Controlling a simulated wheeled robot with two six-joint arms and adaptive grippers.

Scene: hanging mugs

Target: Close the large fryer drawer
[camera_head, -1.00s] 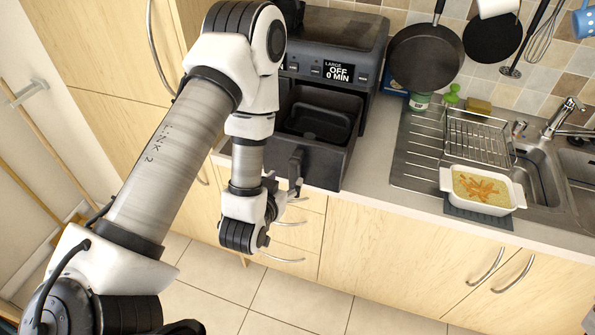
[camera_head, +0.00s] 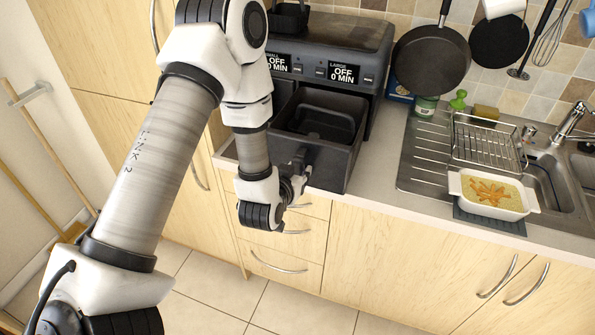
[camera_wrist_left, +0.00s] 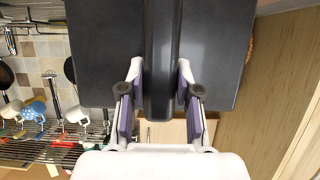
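The dark grey large fryer drawer (camera_head: 349,163) is pulled out of the fryer (camera_head: 345,35), below the panel reading LARGE OFF 0 MIN. Its black basket is empty, and its front juts past the counter edge. My left gripper (camera_head: 301,182) is at the drawer's front handle (camera_head: 299,160). In the left wrist view, the fingers of my left gripper (camera_wrist_left: 159,75) stand apart on either side of the dark handle (camera_wrist_left: 161,60), with narrow gaps beside it. The drawer front (camera_wrist_left: 216,50) fills the space behind the fingers. My right gripper is not in view.
A drying rack (camera_head: 488,143) and a white dish of food (camera_head: 492,203) stand by the sink on the right. Pans (camera_head: 432,60) hang on the tiled wall. The floor before the cabinets is clear.

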